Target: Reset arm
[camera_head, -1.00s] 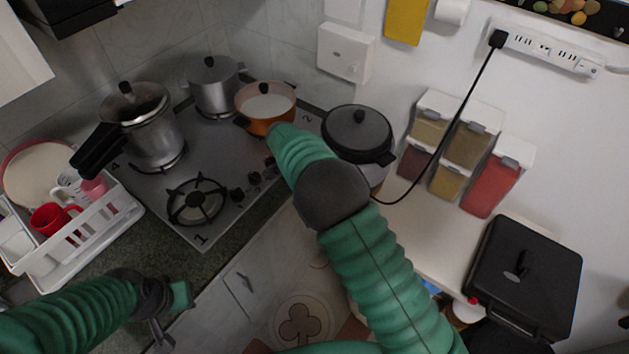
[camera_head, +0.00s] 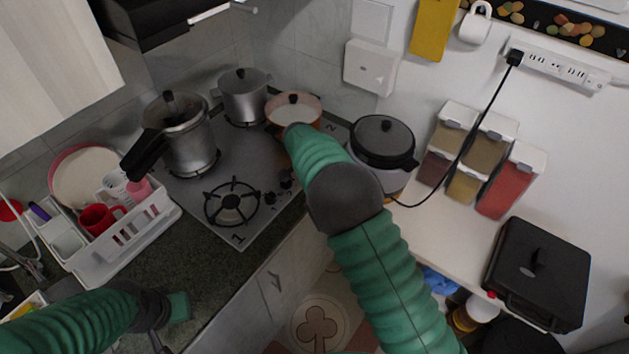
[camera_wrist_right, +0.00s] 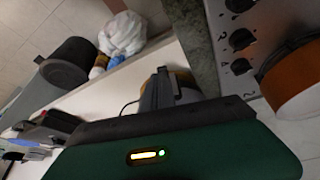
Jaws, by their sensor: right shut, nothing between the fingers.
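My right arm (camera_head: 372,255) reaches up through the middle of the head view. Its far end overlaps the front of the orange pot (camera_head: 292,110), and whether they touch cannot be told. My right gripper's green housing and dark edge (camera_wrist_right: 165,120) fill the bottom of the wrist view. It is shut and empty; its fingertips are not clearly seen. My left gripper (camera_head: 158,312) is low at the left, by the dark counter (camera_head: 215,275) in front of the dish rack. Its fingers are partly cut off by the picture edge, so their opening is unclear.
The stove (camera_head: 232,170) carries a pressure cooker (camera_head: 180,135) and a steel pot (camera_head: 244,97). A black-lidded cooker (camera_head: 383,140) stands right of my arm. A white dish rack (camera_head: 110,250) stands left.

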